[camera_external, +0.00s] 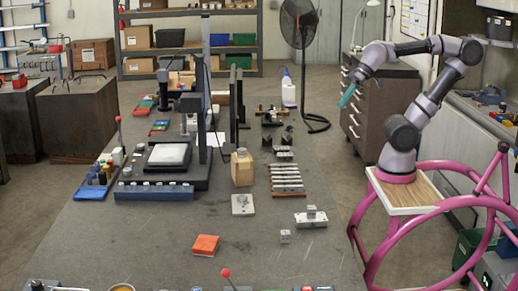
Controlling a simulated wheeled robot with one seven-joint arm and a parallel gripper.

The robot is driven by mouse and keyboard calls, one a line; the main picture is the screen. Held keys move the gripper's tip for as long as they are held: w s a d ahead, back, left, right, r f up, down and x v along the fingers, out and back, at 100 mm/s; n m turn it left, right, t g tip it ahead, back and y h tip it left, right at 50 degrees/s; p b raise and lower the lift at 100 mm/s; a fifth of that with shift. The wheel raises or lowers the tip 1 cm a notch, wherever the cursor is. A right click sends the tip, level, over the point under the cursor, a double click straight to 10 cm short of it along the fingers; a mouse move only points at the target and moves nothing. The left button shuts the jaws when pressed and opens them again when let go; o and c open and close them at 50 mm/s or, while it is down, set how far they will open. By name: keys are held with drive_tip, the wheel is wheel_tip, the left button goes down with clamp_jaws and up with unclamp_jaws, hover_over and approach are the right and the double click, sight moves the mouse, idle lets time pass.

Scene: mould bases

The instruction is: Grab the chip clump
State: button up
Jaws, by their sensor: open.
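My gripper (347,97), with teal fingers, hangs in the air beyond the right edge of the long grey workbench (150,245), in front of a drawer cabinet. It is open and apart from everything on the bench. No object here is clearly a chip clump; at this size I cannot tell which thing it is. A small grey metal piece (285,237) sits on the bench's right side, near a stepped metal block (310,218).
A measuring stand on a dark base (190,178) fills the bench's left middle. The bench's front middle is mostly clear.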

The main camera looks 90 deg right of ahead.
drive_tip(key=shift+s+a+f, duration=0.2)
drive_tip(key=shift+s+a, duration=0.15)
drive_tip(key=shift+s, duration=0.05)
drive_tip(key=shift+c, duration=0.9)
drive_tip(key=shift+w, duration=0.1)
